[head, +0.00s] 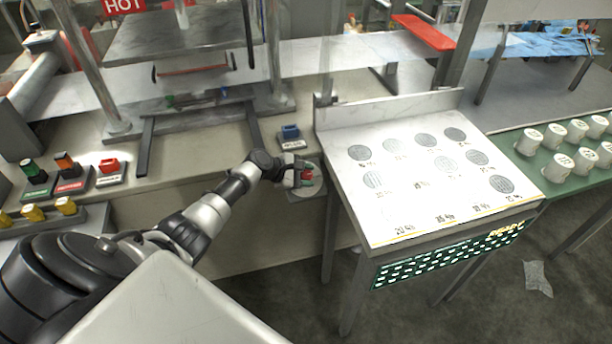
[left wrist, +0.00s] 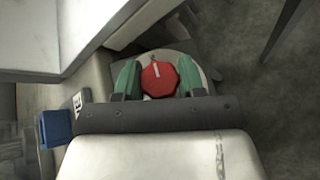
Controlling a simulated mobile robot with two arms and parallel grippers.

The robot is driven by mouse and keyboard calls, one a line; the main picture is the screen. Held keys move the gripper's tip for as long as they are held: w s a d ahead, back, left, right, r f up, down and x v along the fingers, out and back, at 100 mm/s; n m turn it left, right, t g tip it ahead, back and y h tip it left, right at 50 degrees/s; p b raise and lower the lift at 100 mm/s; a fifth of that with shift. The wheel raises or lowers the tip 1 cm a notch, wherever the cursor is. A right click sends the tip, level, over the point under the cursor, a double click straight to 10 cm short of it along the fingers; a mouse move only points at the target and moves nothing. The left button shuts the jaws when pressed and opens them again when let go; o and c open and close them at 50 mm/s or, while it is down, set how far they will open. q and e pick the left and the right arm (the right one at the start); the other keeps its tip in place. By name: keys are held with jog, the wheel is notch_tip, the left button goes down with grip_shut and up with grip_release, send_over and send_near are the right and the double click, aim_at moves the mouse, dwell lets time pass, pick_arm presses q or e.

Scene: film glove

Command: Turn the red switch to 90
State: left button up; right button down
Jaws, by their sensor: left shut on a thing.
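The red switch (left wrist: 159,80) is a red faceted knob with a short white mark on its face. It sits on a pale round plate (left wrist: 203,73) at the bench's front. My left gripper (left wrist: 157,79) has its two green fingers on either side of the knob and is shut on it. In the head view, the left gripper (head: 305,175) reaches in from the left, and only a little of the red switch (head: 308,174) shows between the fingers. Any numbers around the knob cannot be read. My right gripper is not in view.
A blue switch (head: 290,132) stands just behind the gripper. A slanted white panel (head: 420,170) with grey discs stands close to the right. Green, orange and red switches (head: 108,166) sit on the bench at left. White cylinders (head: 557,134) stand at far right.

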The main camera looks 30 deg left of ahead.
pick_arm(q)
jog(key=o, duration=0.9)
jog(key=v, duration=1)
jog(key=shift+s+a+r, duration=0.15)
jog(key=shift+s+r, duration=0.05)
jog(key=shift+s, duration=0.05)
